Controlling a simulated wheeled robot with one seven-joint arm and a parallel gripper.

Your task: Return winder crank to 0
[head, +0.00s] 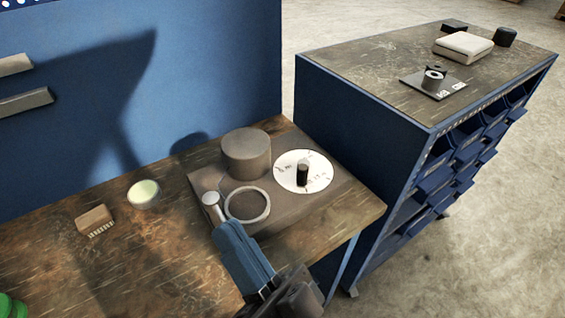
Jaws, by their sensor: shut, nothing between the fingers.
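A white round dial (290,178) with dark markings lies on a brown base plate (330,194). A black upright knob (303,174) stands on the dial, right of its middle; I take it for the winder crank's handle. The markings are too small to read. My gripper (226,230) is at the plate's front edge, left of and nearer than the dial. Its blue fingers look shut and hold nothing. It is apart from the knob.
On the plate stand a brown cylinder (246,153), a pale ring (267,207) and a round-topped grey post (210,199) close to my fingertips. A blue cabinet (372,139) stands right.

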